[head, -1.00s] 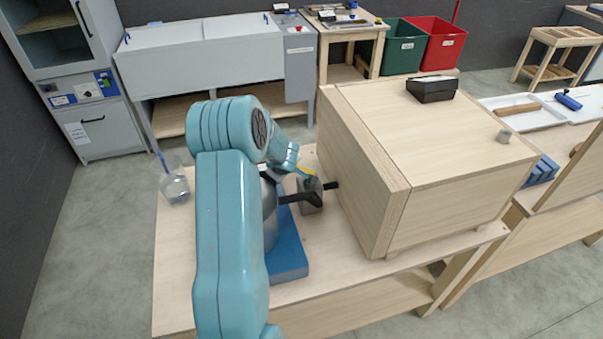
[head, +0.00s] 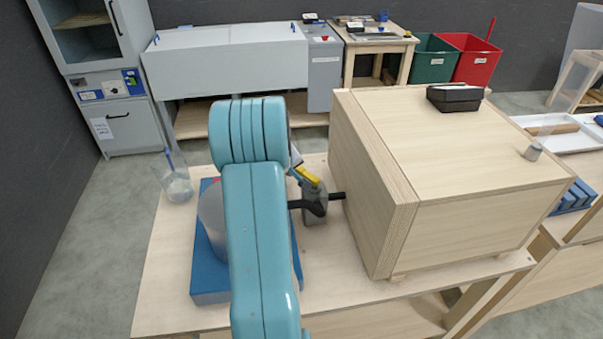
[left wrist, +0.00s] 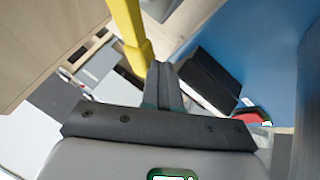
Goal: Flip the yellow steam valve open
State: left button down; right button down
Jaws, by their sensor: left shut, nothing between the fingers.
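The yellow valve handle (head: 309,179) shows in the head view just right of my teal arm, above a small grey block (head: 314,213) and a black pipe fitting. In the left wrist view the yellow handle (left wrist: 126,28) runs down from the top edge to a thicker yellow end close to my fingertips. My left gripper (left wrist: 163,72) is shut and empty, its dark fingertips beside that yellow end; I cannot tell whether they touch. In the head view my arm hides most of this gripper. My right gripper is in neither view.
A grey rounded vessel (head: 211,213) stands on a blue base (head: 212,288), partly behind my arm. The black pipe reaches toward a large plywood box (head: 460,130) on the right. A clear beaker (head: 177,186) stands at the bench's left. The bench front is bare.

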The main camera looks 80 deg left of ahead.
pick_arm(q)
jog(key=a+m+b, duration=0.1)
jog(key=b, duration=0.1)
jog(key=w+m+t+b, duration=0.1)
jog(key=b, duration=0.1)
jog(key=a+f+m+h+b, duration=0.1)
jog(key=b, duration=0.1)
jog(key=shift+w+a, duration=0.3)
jog(key=shift+a, duration=0.05)
jog(key=shift+w+a+r+m+t+h+b, duration=0.15)
jog(key=shift+w+r+m+t+h+b, duration=0.15)
jog(key=shift+w+r+m+t+b, duration=0.25)
jog(key=shift+w+a+f+m, duration=0.1)
jog(key=shift+a+m, duration=0.1)
jog(key=shift+m, duration=0.15)
jog(key=shift+w, duration=0.3)
jog(key=shift+a, duration=0.1)
